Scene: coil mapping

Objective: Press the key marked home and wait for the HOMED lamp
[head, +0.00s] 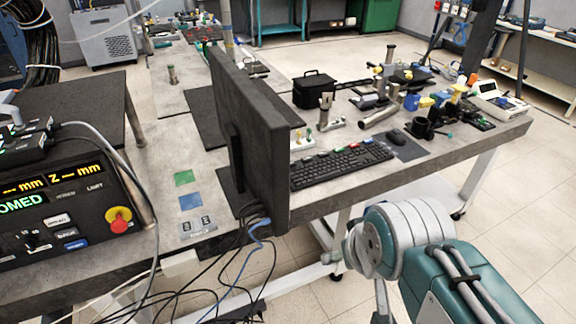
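The black control panel (75,205) is at the left edge and is cut off there. Its display (45,181) shows dashes before "mm" and a Z readout in amber. A small dim lamp label (66,194), perhaps HOMED, shows beside LIMIT and looks unlit. A white key (57,219), a dark key (67,232) and a blue key (75,244) form a column; their lettering is too small to read surely. My arm shows at lower right, away from the panel; my gripper is out of view.
A red emergency-stop knob (118,218) sits right of the keys. A grey cable arches over the panel's right side. A monitor (250,140) and keyboard (341,164) stand on the bench between panel and arm. Loose cables (225,275) hang below the monitor. Floor at right is clear.

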